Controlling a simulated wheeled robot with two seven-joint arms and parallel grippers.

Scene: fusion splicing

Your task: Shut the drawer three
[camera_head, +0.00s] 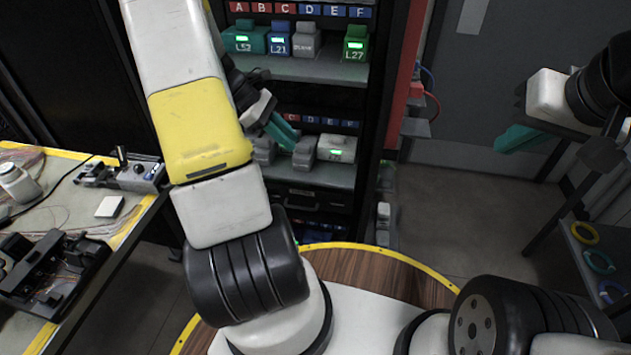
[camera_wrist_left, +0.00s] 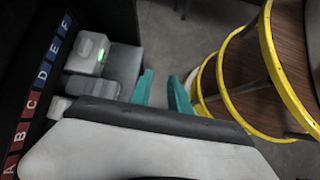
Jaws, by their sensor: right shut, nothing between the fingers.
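A dark rack stands ahead, with an upper drawer-like shelf (camera_head: 300,69) and a lower one (camera_head: 335,175), both jutting out under rows of A to F labels. A dark front (camera_head: 300,195) lies below them. No number shows, so I cannot tell which is drawer three. My left gripper (camera_head: 283,131), with teal fingers, is at the lower shelf, above its grey modules; my arm hides part of the rack. In the left wrist view its fingers (camera_wrist_left: 161,93) stand apart with nothing between them. My right gripper (camera_head: 525,138) is shut and empty, off to the right.
Modules with green displays, including a teal one (camera_head: 245,38) and a green one (camera_head: 355,44), sit on the upper shelf. A white module (camera_head: 337,148) sits on the lower one. A workbench (camera_head: 120,235) with tools is at left. Coloured rings (camera_head: 600,262) lie at right.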

